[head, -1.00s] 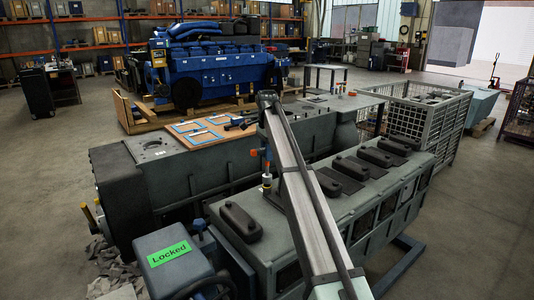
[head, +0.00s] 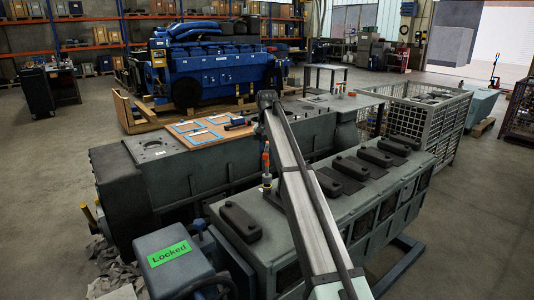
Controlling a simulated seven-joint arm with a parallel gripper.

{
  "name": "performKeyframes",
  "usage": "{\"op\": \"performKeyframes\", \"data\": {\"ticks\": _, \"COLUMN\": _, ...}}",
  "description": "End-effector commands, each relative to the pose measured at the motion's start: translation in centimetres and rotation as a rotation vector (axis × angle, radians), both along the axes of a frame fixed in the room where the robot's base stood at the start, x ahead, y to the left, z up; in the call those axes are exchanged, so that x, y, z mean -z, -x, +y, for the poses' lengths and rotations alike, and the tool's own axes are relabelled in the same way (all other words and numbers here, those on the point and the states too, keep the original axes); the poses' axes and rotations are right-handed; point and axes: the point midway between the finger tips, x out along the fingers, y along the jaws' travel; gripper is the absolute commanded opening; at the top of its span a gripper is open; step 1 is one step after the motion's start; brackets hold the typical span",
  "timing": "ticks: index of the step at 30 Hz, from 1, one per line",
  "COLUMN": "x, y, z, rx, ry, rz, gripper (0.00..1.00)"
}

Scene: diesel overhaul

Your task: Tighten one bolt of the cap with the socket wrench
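In the head view my arm link crosses the middle and hides the area behind it. My gripper is hidden behind it, so its fingers do not show. A slim upright object with an orange upper part (head: 265,158), perhaps the socket wrench, stands left of the link, over the near grey engine block (head: 280,240). Its foot is by the block's top; whether it touches a bolt is too small to tell. Dark caps sit along this block: one at the near left (head: 240,222), one right of the link (head: 328,184) and several farther back. Their bolts cannot be made out.
A second grey block (head: 185,175) lies behind, with blue-framed mats (head: 200,131) and a small dark-blue tool (head: 236,122) on top. A box with a green "Locked" label (head: 170,252) stands at the front left. A wire crate (head: 430,122) is at right.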

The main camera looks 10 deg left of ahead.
Motion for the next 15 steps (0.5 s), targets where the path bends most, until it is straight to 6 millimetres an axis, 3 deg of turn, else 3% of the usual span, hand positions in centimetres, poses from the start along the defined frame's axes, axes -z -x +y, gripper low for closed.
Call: {"op": "performKeyframes", "data": {"ticks": 15, "x": -0.05, "y": 0.00, "z": 0.01, "rx": -0.523, "ry": 0.000, "rz": 0.000, "gripper": 0.00}}
